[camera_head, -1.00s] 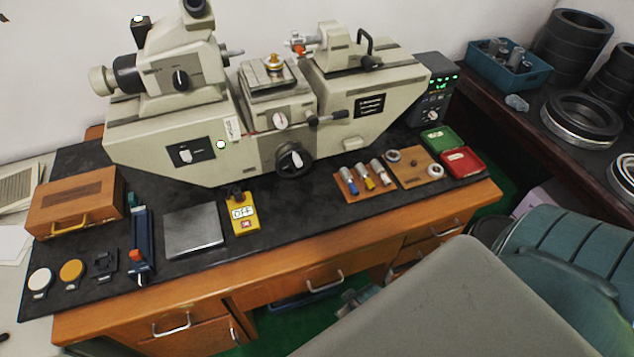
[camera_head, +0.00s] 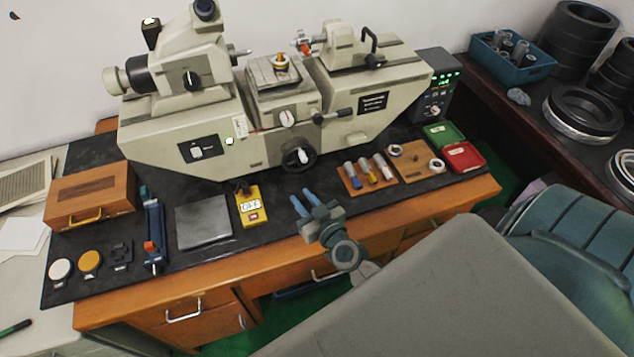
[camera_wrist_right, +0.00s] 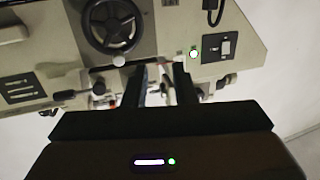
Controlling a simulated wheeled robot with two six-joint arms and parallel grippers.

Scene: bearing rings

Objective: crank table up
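The measuring machine (camera_head: 190,150) stands on the dark bench mat. Its black handwheel (camera_head: 298,158), with a pale grip, is low on the front middle; it also shows in the right wrist view (camera_wrist_right: 112,24). Above it is the small table (camera_head: 262,80), with a brass-coloured ring piece (camera_head: 281,62) on top. My left gripper is not in view.
A yellow switch box (camera_head: 250,208) and a grey plate (camera_head: 203,222) lie left of my right gripper. A board with several small tools (camera_head: 365,178) lies to its right. A wooden box (camera_head: 90,195) is at the left. The mat before the handwheel is clear.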

